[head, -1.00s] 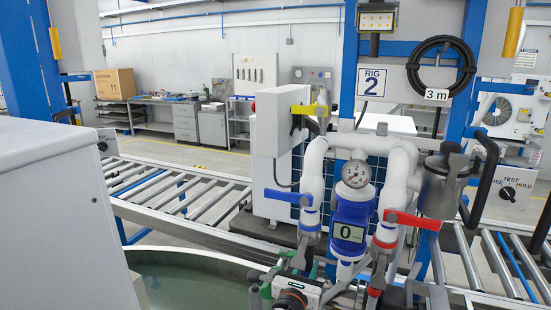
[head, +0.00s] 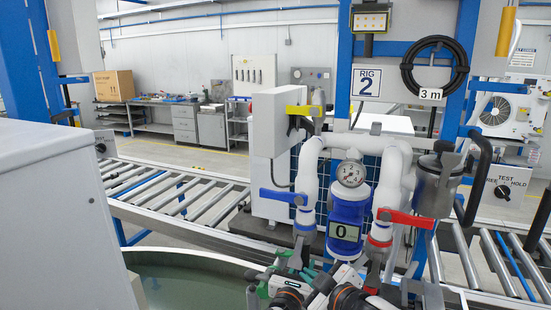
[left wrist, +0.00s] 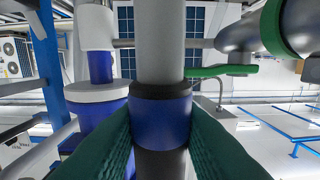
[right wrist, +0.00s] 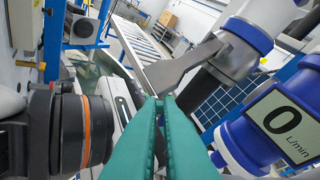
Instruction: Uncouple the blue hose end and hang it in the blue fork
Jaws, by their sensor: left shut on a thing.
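In the left wrist view my left gripper (left wrist: 160,108) is shut on the blue hose end (left wrist: 160,124), its green fingers on either side of the blue band. A grey pipe section runs straight on above the band. In the right wrist view my right gripper (right wrist: 166,99) has its green fingers together, tips close to a grey coupling arm (right wrist: 186,68); I cannot tell whether they touch. I cannot make out the blue fork.
A red-lever valve (head: 405,217) stands close on the right, with the blue flow meter (head: 346,220) and pressure gauge (head: 351,173) between. A green lever (left wrist: 220,71) is near the left hand. Roller conveyors (head: 170,198) lie behind; a round tank (head: 190,285) is at left.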

